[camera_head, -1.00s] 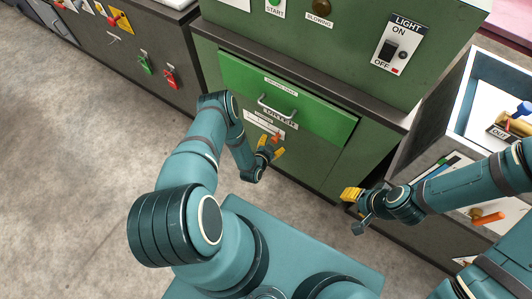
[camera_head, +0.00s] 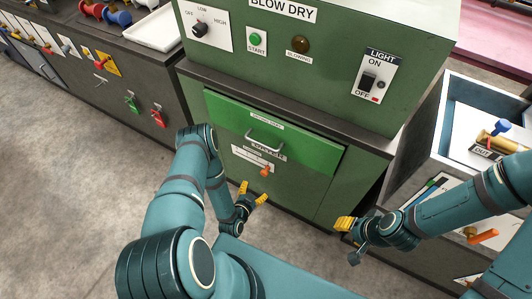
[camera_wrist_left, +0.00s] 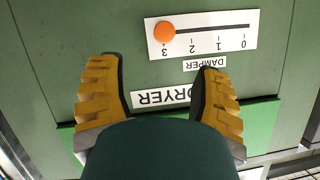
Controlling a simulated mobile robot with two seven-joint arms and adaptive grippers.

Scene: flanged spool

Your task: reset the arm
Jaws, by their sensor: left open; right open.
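My left gripper (camera_head: 254,194) is open and empty, low in front of the green dryer cabinet (camera_head: 222,165). In the left wrist view its two yellow fingers (camera_wrist_left: 158,92) stand apart, facing the cabinet front. The damper slider's orange knob (camera_wrist_left: 165,33) is at the 3 end of its scale, beyond the fingertips and apart from them; the knob also shows in the head view (camera_head: 265,171). My right gripper (camera_head: 346,223) has its yellow fingers near the cabinet's lower right, clear of the things around it. It is open, and nothing shows in it.
The bright green drawer (camera_head: 300,143) with a grey handle (camera_head: 264,141) is above the left gripper. The light switch (camera_head: 369,80) and blow dry dial (camera_head: 199,28) are higher up. Floor is clear at left.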

